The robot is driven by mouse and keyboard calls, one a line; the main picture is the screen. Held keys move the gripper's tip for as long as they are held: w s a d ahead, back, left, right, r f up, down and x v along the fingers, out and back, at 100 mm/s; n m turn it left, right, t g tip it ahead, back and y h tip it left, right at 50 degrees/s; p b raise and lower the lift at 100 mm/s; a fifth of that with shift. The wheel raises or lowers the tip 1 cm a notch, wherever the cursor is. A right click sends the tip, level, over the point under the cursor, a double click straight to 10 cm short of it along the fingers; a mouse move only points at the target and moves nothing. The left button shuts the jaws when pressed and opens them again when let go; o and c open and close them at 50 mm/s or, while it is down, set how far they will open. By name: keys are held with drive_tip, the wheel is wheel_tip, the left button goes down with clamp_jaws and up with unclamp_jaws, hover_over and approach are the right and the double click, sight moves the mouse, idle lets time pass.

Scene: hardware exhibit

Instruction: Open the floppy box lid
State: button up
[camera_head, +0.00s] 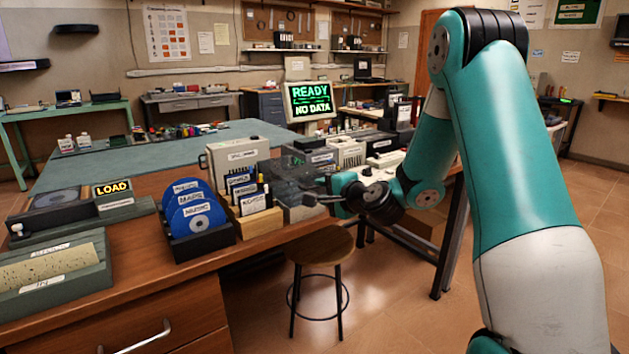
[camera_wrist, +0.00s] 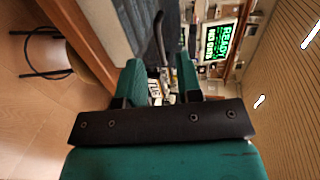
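A grey box with a dark, see-through lid (camera_head: 292,172) stands on the wooden desk, right of a wooden holder of floppy disks; I take it to be the floppy box. Its lid looks closed, though my gripper hides part of its front. My gripper (camera_head: 320,198) is at the right front of this box, above the stool; I cannot tell whether it touches. A dark curved bar (camera_wrist: 160,38) shows beyond the fingertips, beside a grey surface.
The wooden disk holder (camera_head: 257,222) and a black rack of blue discs (camera_head: 190,208) stand on the desk to the left. A round stool (camera_head: 320,247) is below my gripper. A monitor (camera_head: 310,101) reading READY NO DATA stands behind. The floor at right is clear.

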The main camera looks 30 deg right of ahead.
sight(314, 187)
drive_tip(key=shift+p+x, duration=0.3)
drive_tip(key=shift+x, duration=1.85)
clamp_jaws()
